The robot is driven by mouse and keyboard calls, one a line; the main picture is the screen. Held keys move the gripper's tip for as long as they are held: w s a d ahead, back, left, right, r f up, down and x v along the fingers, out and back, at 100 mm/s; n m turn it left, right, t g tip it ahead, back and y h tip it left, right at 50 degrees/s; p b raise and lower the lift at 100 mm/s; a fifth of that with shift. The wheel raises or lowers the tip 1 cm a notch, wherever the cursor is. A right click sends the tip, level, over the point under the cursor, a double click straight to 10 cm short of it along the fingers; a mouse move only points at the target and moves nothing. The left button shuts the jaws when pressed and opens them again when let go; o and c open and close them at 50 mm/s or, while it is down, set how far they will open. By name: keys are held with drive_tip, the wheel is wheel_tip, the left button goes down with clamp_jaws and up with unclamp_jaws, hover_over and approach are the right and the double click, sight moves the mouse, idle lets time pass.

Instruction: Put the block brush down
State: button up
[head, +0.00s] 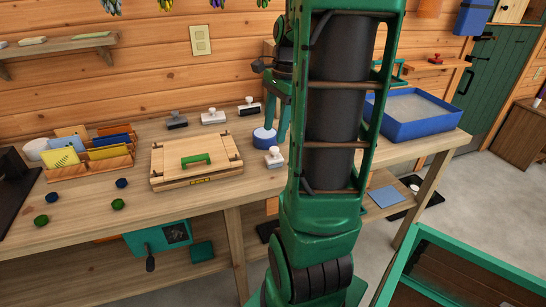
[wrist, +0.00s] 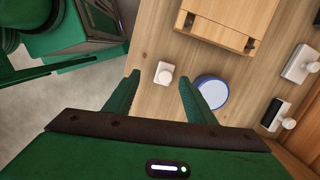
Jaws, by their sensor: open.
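Several block-shaped pieces with round knobs stand on the wooden workbench (head: 110,205); I cannot tell for sure which is the block brush. A small white one (head: 274,158) stands upright near my arm. It also shows in the wrist view (wrist: 162,77), between and beyond my fingertips. My gripper (wrist: 158,80) is open, with a finger on either side of this piece in the picture and no visible contact. A white block (head: 213,118), a dark grey one (head: 177,122) and a black-and-white one (head: 249,110) stand along the wall.
A round blue-rimmed dish (head: 264,138) stands close by, beside my right finger in the wrist view. A blue tray (head: 415,125) stands at the right.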

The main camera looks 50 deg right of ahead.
drive_tip(key=s+a+f+n+h, duration=0.1)
drive_tip(key=s+a+f+n, duration=0.2)
drive_tip(key=s+a+n, duration=0.9)
drive_tip(key=a+n, duration=0.3)
drive_tip(key=n, duration=0.1)
drive_tip(key=shift+s+a+f+g, duration=0.15)
drive_tip(key=shift+s+f+g, duration=0.1)
drive_tip(key=shift+g, duration=0.15)
drive_tip(key=shift+w+f, duration=0.2)
drive_tip(key=shift+w, duration=0.4)
